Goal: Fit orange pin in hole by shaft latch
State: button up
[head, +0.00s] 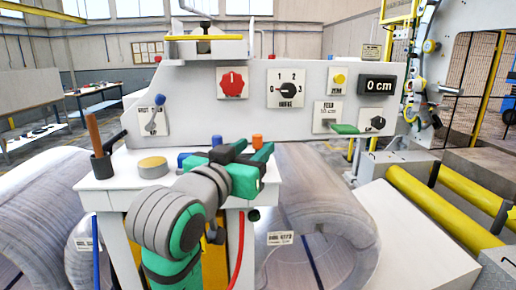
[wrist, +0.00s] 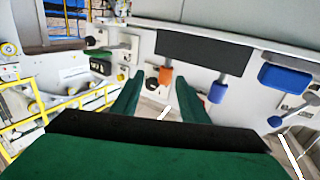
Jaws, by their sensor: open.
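The orange pin (head: 257,140) stands at the back of the white worktop, just beyond my gripper (head: 254,151). In the wrist view the orange pin (wrist: 166,75) has a grey shaft at a dark block and appears between the two open fingertips (wrist: 159,80). The fingers look empty; I cannot tell how far short of the pin they are. A blue-headed piece (wrist: 217,91) with a grey shaft is beside it at the same block. I cannot make out the hole or identify the shaft latch for sure; my arm hides part of the worktop.
A blue block (wrist: 284,79) is right of the pins in the wrist view. The control panel (head: 200,90) rises behind. A green-topped lever (head: 345,129) juts out at right.

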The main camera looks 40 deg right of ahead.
aim_at(255, 145)
jog(key=x, duration=0.3)
jog(key=w+x, duration=0.1)
jog(key=x, duration=0.1)
jog(key=shift+a+f, duration=0.25)
grip_shut()
